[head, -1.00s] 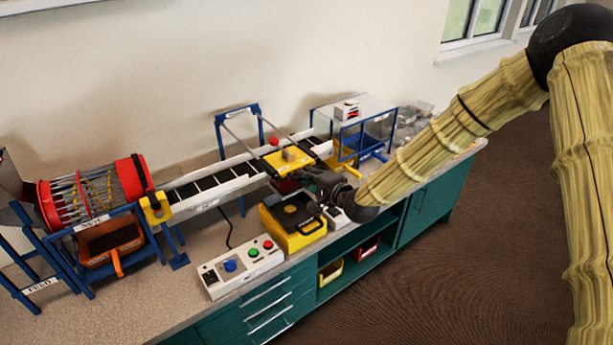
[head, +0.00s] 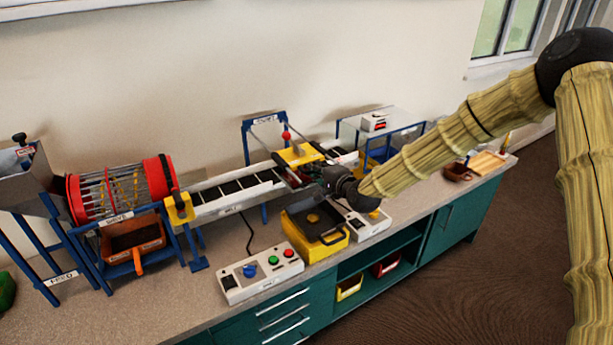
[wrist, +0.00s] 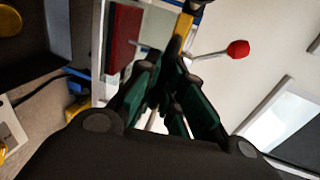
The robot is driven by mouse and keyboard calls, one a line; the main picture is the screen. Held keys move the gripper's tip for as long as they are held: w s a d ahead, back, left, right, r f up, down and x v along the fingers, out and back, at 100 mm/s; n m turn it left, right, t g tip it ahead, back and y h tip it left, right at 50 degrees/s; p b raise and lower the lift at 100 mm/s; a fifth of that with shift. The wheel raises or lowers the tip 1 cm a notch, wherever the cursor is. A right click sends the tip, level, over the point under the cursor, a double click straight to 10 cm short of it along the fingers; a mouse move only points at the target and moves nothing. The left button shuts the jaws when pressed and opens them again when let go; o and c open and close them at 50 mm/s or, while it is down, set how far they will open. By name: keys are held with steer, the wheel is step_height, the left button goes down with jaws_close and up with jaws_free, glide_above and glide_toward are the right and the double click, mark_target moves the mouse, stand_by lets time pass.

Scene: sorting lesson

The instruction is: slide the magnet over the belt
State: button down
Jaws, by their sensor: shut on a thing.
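The magnet is a yellow sled (head: 298,155) on two rails, with a red-knobbed lever (head: 286,135). It sits over the conveyor belt (head: 245,188), near the blue frame at the back. My gripper (head: 312,188) reaches the sled's front side from the right. In the wrist view, the dark green fingers (wrist: 165,85) are closed around the end of a yellow bar (wrist: 183,32), which seems to be the sled's handle. The red knob (wrist: 238,49) shows to the right of the fingers. The grip itself is partly hidden by the fingers.
A yellow box (head: 315,246) stands in front of the belt, under my gripper. A control box with buttons (head: 262,272) is left of it. A red drum (head: 118,192) stands at the belt's left end. A blue-legged stand (head: 385,120) is at the back right.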

steer(key=c, duration=1.5)
jaws_free()
steer(key=v, duration=1.2)
